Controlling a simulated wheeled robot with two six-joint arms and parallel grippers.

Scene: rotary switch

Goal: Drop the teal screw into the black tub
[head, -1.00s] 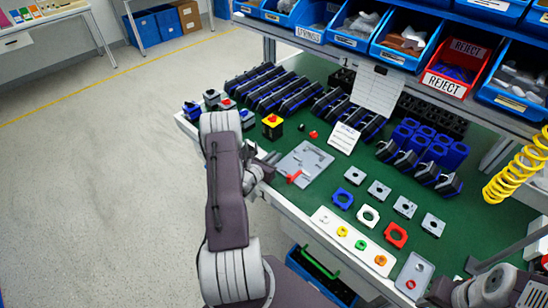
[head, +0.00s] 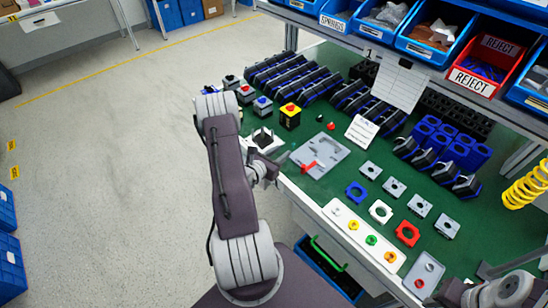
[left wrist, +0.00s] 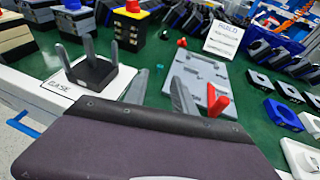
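A small teal piece, likely the teal screw (left wrist: 160,68), stands on the green mat in the left wrist view. My right gripper (head: 452,293) is only partly seen at bottom right.
A grey plate (head: 321,156) with a red piece lies right of the tub. A white strip with coloured parts (head: 364,236) lies in front. Rows of blue-black housings and bins (head: 475,75) fill the back.

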